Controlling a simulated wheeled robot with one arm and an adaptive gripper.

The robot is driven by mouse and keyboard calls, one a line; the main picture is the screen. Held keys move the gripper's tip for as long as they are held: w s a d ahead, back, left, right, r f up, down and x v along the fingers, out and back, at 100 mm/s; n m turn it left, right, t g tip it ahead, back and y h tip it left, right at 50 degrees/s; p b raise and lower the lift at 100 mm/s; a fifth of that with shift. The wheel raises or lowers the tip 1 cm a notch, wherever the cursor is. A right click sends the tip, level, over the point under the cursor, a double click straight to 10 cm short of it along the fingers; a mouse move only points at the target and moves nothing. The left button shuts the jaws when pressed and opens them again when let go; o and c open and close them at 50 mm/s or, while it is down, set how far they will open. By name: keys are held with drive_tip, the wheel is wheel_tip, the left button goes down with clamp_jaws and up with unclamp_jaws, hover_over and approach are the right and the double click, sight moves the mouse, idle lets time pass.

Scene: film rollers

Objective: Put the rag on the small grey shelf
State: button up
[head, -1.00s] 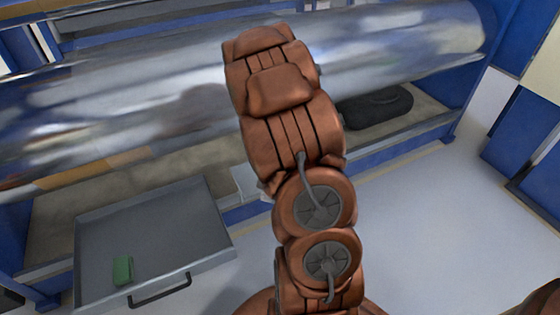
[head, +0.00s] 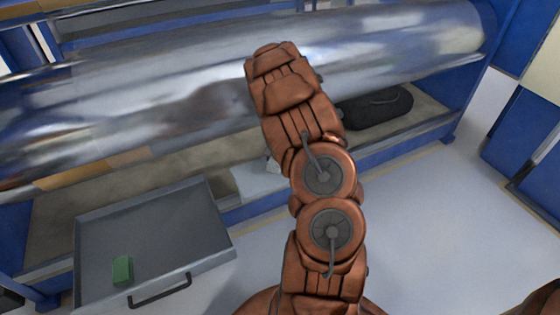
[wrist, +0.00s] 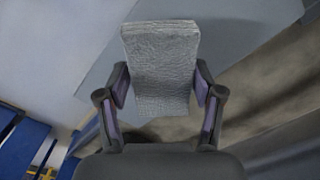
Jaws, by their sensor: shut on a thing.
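The rag (wrist: 160,62) is a pale grey, wrinkled, roughly rectangular piece. In the wrist view my gripper (wrist: 160,86) is shut on it, with one finger at each side. A small pale corner that looks like the rag (head: 272,166) shows beside my arm in the head view; the arm hides my gripper there. The small grey shelf (head: 255,182) is a flat light grey plate at the front of the lower ledge, partly hidden by my arm. A flat grey surface (wrist: 238,38) behind the rag looks like this shelf. I cannot tell the gap between them.
A grey tray (head: 150,222) with a handle holds a green block (head: 122,271) at the lower left. A large shiny roller (head: 150,95) spans the back above the ledge. A black bag (head: 375,107) lies on the ledge at right. The floor at right is clear.

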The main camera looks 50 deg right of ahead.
drive_tip(key=shift+w+d+f, duration=0.1)
drive_tip(key=shift+w+d, duration=0.6)
drive_tip(key=shift+d, duration=0.15)
drive_tip(key=shift+f, duration=1.7)
drive_tip(key=shift+f, duration=0.15)
drive_tip(key=o, duration=1)
drive_tip(key=shift+o, duration=0.2)
